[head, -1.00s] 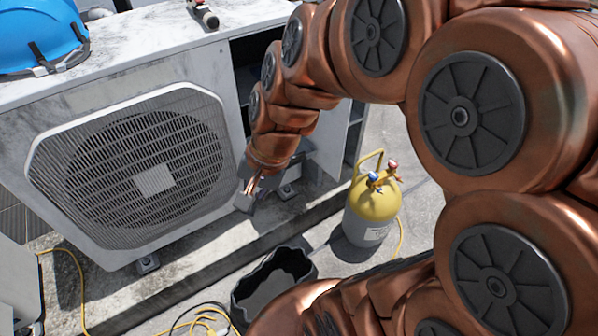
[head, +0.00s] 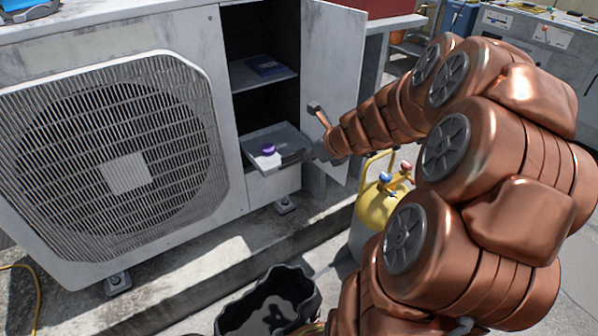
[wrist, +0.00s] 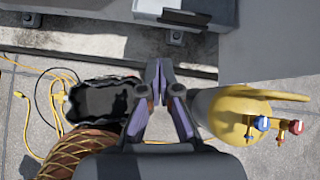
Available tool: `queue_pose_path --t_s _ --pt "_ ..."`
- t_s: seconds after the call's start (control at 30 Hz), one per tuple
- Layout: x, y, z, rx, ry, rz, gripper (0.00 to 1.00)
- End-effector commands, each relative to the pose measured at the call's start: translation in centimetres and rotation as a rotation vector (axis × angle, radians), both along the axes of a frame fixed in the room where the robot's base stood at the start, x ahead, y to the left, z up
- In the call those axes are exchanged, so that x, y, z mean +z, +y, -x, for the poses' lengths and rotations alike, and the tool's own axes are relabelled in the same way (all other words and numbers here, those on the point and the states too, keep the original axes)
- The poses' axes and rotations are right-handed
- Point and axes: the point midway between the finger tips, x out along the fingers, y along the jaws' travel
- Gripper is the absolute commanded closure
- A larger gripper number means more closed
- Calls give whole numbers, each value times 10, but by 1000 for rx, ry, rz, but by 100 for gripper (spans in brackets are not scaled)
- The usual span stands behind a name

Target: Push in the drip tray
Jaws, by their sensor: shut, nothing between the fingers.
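The drip tray (head: 283,136) is a grey shallow tray that sticks out of the lower opening of the condenser cabinet in the head view. A small purple round thing (head: 268,150) sits at its front left. In the wrist view a grey part with a dark slot (wrist: 184,17), likely the tray front, shows at the top. My gripper (head: 304,156) is close to the tray's front right corner. In the wrist view my gripper (wrist: 159,68) is shut and empty, its tips apart from that grey part in the picture. Contact cannot be told in the head view.
An open white door panel (head: 334,70) stands right of the opening. A shelf above the tray holds a dark blue box (head: 265,65). A yellow gas cylinder (head: 372,212) with valves and a black tub (head: 265,305) stand on the floor below.

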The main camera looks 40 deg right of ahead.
Motion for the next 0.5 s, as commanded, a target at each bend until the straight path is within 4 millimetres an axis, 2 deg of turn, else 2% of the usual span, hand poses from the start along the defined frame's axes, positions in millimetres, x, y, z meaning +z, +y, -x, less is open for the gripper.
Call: queue_pose_path --t_s 0.03,0.2,0.37,0.5 --pt "-15 -12 2 -56 -3 -23 100" --pt "-25 -32 5 -156 -10 -70 100" --pt "-34 -34 -3 -168 -12 -79 100" --pt "-50 -34 -17 -166 -11 -77 100"
